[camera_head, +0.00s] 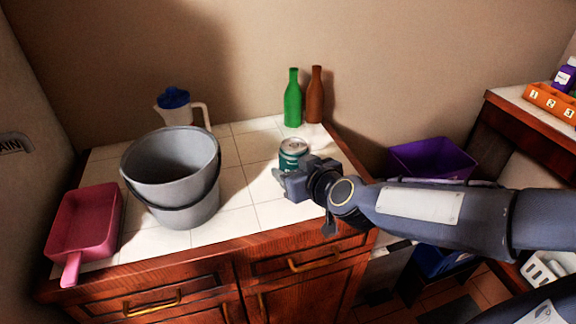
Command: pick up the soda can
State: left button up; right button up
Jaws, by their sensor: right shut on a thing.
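The soda can (292,153) is green with a silver top and stands upright on the white tiled counter (238,190), towards its right side. My right gripper (292,174) reaches in from the right and is shut on the can. The gripper's body hides the can's lower right part, and the fingertips are hard to make out. I cannot tell whether the can's base touches the tiles. My left gripper is not in view.
A grey bucket (198,212) stands left of the can, with a pink dustpan (85,222) further left. A pitcher (198,116), a green bottle (293,102) and a brown bottle (315,98) stand at the back. A purple bin (432,160) is beyond the counter's right edge.

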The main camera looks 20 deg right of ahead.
pick_arm(q)
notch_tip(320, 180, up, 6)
jog(key=p, duration=0.5)
pick_arm(e)
jog(key=r+v, duration=0.1)
jog(key=v, duration=1.1)
jog(key=shift+w+d+r, duration=0.15)
jog(key=shift+d+r, duration=0.2)
jog(key=shift+a, duration=0.1)
